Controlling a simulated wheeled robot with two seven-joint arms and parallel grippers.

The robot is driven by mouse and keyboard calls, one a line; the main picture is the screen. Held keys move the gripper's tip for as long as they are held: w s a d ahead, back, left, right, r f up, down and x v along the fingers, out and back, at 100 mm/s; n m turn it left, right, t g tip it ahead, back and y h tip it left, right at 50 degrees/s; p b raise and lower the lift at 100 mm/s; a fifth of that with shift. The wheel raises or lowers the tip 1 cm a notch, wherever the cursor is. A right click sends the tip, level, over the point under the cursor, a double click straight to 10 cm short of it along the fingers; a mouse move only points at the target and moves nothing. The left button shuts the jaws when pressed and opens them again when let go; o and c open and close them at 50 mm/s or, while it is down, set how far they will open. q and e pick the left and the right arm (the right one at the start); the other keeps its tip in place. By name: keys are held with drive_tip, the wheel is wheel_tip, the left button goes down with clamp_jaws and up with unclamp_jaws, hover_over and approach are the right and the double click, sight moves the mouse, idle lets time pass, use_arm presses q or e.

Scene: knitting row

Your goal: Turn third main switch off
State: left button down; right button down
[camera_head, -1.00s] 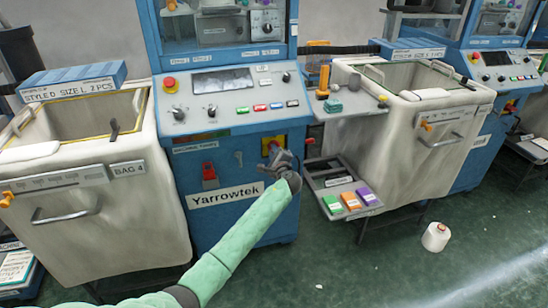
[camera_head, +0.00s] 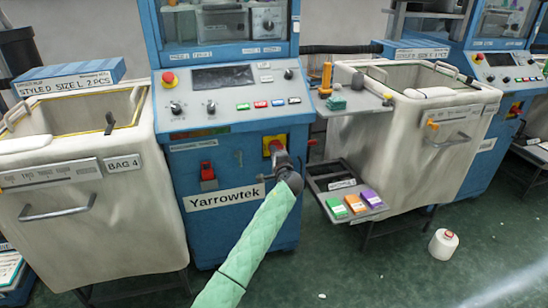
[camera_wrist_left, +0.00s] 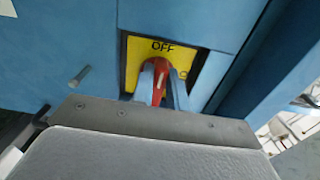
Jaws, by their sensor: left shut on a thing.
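The main switch (camera_head: 267,143) is a yellow plate on the blue front of the Yarrowtek machine, largely covered by my left gripper in the head view. In the left wrist view its yellow plate (camera_wrist_left: 200,62) reads OFF at the top, with another mark partly hidden at the right. The red handle (camera_wrist_left: 159,68) stands roughly upright below the word OFF. My left gripper (camera_head: 275,151) has its fingers (camera_wrist_left: 160,92) on both sides of the handle, shut on it. My right gripper is not in view.
A control panel with buttons (camera_head: 235,95) sits above the switch. A red padlock-like part (camera_head: 208,175) is at its left. White bins stand on the left (camera_head: 75,185) and right (camera_head: 400,140). A shelf with coloured boxes (camera_head: 355,203) juts out at right. A yarn cone (camera_head: 443,243) stands on the floor.

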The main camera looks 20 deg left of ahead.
use_arm(q)
drive_tip(key=shift+a+f, duration=0.1)
idle(0.5)
drive_tip(key=c, duration=1.4)
unclamp_jaws()
drive_tip(key=shift+v, duration=3.9)
drive_tip(key=shift+n, duration=0.3)
